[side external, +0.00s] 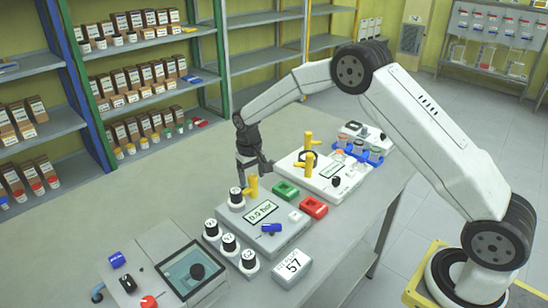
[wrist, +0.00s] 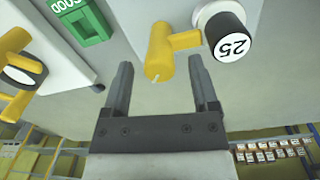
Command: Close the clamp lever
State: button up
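A yellow lever-like fitting (side external: 252,187) stands at the back edge of the grey device with the display (side external: 264,212). In the wrist view this yellow fitting (wrist: 160,50) has an upright round post and a short arm pointing right. My gripper (wrist: 160,64) is open, with one finger on each side of the post; no contact is visible. In the side external view my gripper (side external: 254,174) points down just behind the fitting. I cannot tell for certain which part is the clamp lever. A blue handle (side external: 271,229) lies on the same device's top.
Green (side external: 286,191) and red (side external: 314,207) blocks stand to the right. A second white device (side external: 330,180) with yellow fittings is behind them.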

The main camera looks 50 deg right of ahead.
aim_at(252, 177)
jog(key=shift+r, duration=0.1)
jog(key=shift+a+r, duration=0.15)
jog(key=shift+r, duration=3.65)
jog(key=shift+s+r, duration=0.15)
jog(key=shift+s, duration=0.4)
jog(key=s+a+f+n+t, duration=0.1)
jog(key=s+n+t, duration=0.1)
jog(key=s, duration=2.4)
jog(key=shift+a+f+t, duration=0.25)
jog(key=shift+t, duration=0.05)
jog(key=shift+c, duration=0.2)
